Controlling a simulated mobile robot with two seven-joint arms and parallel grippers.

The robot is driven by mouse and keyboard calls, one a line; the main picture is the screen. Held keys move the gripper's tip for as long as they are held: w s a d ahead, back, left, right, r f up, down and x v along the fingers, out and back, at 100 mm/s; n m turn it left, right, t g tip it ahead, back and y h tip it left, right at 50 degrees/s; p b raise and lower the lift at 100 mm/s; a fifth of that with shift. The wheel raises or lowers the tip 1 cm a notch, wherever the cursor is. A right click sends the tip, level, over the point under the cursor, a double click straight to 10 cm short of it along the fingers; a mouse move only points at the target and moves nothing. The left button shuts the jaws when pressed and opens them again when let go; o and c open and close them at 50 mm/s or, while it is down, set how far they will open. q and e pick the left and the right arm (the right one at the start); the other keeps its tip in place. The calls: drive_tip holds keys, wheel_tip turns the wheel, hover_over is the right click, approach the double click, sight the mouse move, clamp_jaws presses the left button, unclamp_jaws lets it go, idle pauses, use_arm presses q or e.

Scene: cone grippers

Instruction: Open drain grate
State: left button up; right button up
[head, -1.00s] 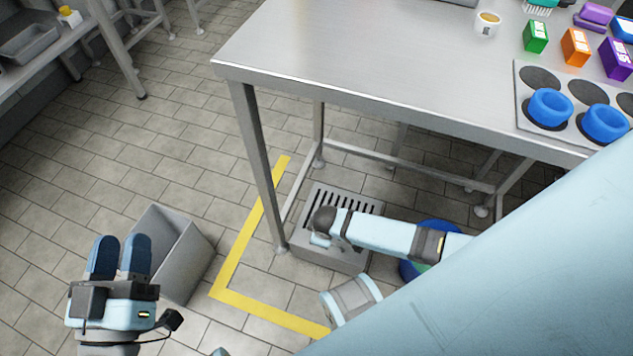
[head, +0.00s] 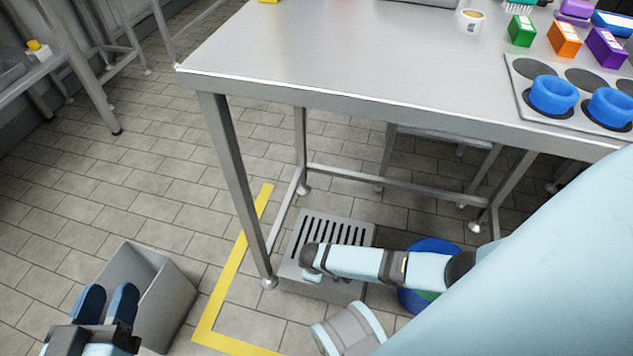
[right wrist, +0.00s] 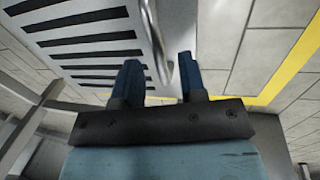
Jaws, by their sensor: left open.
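The drain grate (head: 333,232) is a grey slotted plate on a low grey box on the floor under the steel table. In the right wrist view the grate (right wrist: 85,50) shows dark slots, with a curved metal handle (right wrist: 167,62) at its edge. My right gripper (right wrist: 158,78) has its fingers apart, one on each side of the handle's end, with gaps visible. In the head view my right arm hides part of the grate's front, and its fingers cannot be made out. My left gripper (head: 107,304) is open and empty at the lower left, in front of a grey bin.
The steel table (head: 300,60) stands above the grate, its near leg (head: 238,190) just left of it. The grey bin (head: 165,300) stands on the floor at left. Yellow tape (head: 225,285) marks the floor. A blue round object (head: 437,247) is partly behind my right arm.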

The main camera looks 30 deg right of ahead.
drive_tip(key=shift+f, duration=0.2)
clamp_jaws()
drive_tip(key=shift+r, duration=0.1)
